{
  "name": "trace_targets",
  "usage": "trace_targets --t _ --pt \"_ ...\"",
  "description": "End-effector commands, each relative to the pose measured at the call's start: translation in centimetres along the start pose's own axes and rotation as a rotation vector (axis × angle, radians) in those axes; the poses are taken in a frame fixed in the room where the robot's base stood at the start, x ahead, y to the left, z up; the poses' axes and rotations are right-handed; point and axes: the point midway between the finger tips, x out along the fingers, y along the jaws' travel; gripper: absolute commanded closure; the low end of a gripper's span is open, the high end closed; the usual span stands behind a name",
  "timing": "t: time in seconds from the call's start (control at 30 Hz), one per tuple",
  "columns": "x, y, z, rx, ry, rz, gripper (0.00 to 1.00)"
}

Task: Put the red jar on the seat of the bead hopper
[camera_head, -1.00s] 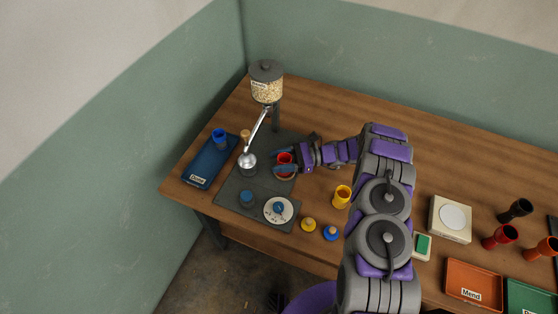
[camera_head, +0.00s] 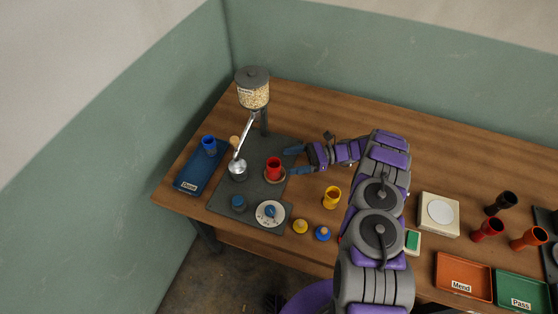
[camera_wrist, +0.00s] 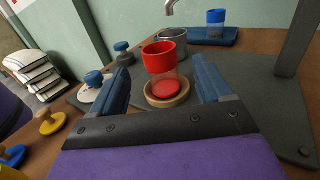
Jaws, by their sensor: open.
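The red jar (camera_head: 274,168) stands upright on the round, wood-rimmed seat (camera_head: 282,179) on the dark base of the bead hopper (camera_head: 253,90). In the wrist view the red jar (camera_wrist: 159,58) has a red upper part, a clear lower part and a red disc at the bottom, inside the wooden ring of the seat (camera_wrist: 181,99). My gripper (camera_head: 288,161) is open, just right of the jar. In the wrist view its blue fingers (camera_wrist: 163,72) are spread to either side of the jar, with gaps, and do not touch it.
The hopper's metal arm and spout cup (camera_head: 237,167) are left of the jar. A blue tray (camera_head: 190,185) holds a blue jar (camera_head: 209,145). A yellow jar (camera_head: 332,197) and a white dial (camera_head: 270,213) stand nearby. The table behind my gripper is clear.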

Motion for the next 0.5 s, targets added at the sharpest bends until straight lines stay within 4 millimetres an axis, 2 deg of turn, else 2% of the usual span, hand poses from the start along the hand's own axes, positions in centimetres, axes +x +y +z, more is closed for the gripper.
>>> trace_targets --t 0.1,0.2,0.5 --pt "-1.9 0.0 0.1 -0.002 0.002 0.001 0.22" --pt "-2.7 0.0 0.0 -0.001 0.002 0.0 0.22" --pt "-3.7 0.0 0.0 -0.002 0.001 0.002 0.22"
